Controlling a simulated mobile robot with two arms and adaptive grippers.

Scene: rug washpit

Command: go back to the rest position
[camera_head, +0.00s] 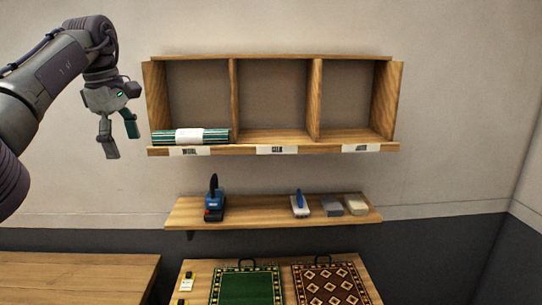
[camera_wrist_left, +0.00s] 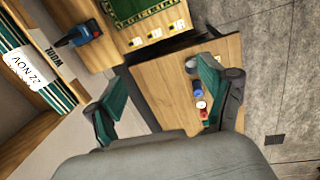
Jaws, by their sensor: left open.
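My left gripper (camera_head: 121,146) hangs at the upper left in the head view, fingers pointing down. It is open and empty, left of the wall shelf unit (camera_head: 267,149) and apart from it. In the left wrist view its two green-padded fingers (camera_wrist_left: 152,92) are spread with nothing between them. A green striped rolled rug (camera_head: 165,136) with a white paper band lies in the left compartment, labelled WOOL. The roll also shows at the left of the left wrist view (camera_wrist_left: 50,91). My right gripper is in neither view.
The other two compartments are empty. A lower shelf (camera_head: 258,211) carries a blue-black tool (camera_head: 214,203), a blue-handled brush (camera_head: 300,206) and two blocks. Below, a green rug (camera_head: 247,286) and a brown patterned rug (camera_head: 330,284) lie on a table. A bare wooden tabletop (camera_head: 75,275) is at lower left.

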